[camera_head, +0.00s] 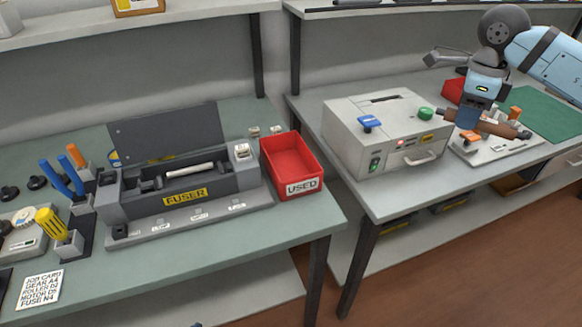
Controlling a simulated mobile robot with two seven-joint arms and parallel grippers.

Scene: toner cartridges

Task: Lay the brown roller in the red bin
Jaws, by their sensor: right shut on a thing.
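The brown roller (490,125) is at the right, over the right-hand table, lying roughly level with dark ends. My right gripper (474,116) points down and is shut on the roller near its middle. The roller is just above or at a small white fixture; I cannot tell whether they touch. The red bin (310,187), labelled USED, stands on the left table near its right end and looks empty. It is well to the left of the roller. My left gripper is not in view.
A grey box (345,150) with blue and green knobs stands between the gripper and the bin. The white fixture (497,150) and a green mat (550,118) lie at right. A grey FUSER unit (185,197) with a raised lid sits left of the bin. A gap separates the tables.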

